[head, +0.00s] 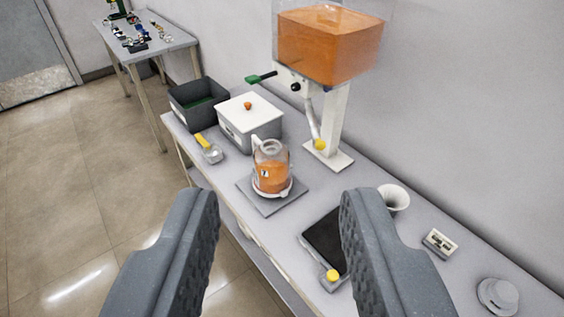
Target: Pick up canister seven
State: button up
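A clear canister (271,168) with orange contents and a small dark-marked label stands upright on a grey square plate (251,199) on the table. The label looks like a 7, but it is small. My gripper (278,205) is open and empty, its two dark padded fingers wide apart at the bottom of the head view. The canister shows between the fingers and beyond them, apart from both.
Behind the canister are a white lidded box (250,122), a dark bin (196,103) and a yellow-handled scoop (209,149). A large orange-filled dispenser (328,45) stands right. A black pad (323,240), white cup (394,198) and small device (440,242) lie nearer.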

aim_at(273, 178)
jog(key=i, duration=0.9)
jog(key=u, duration=0.05)
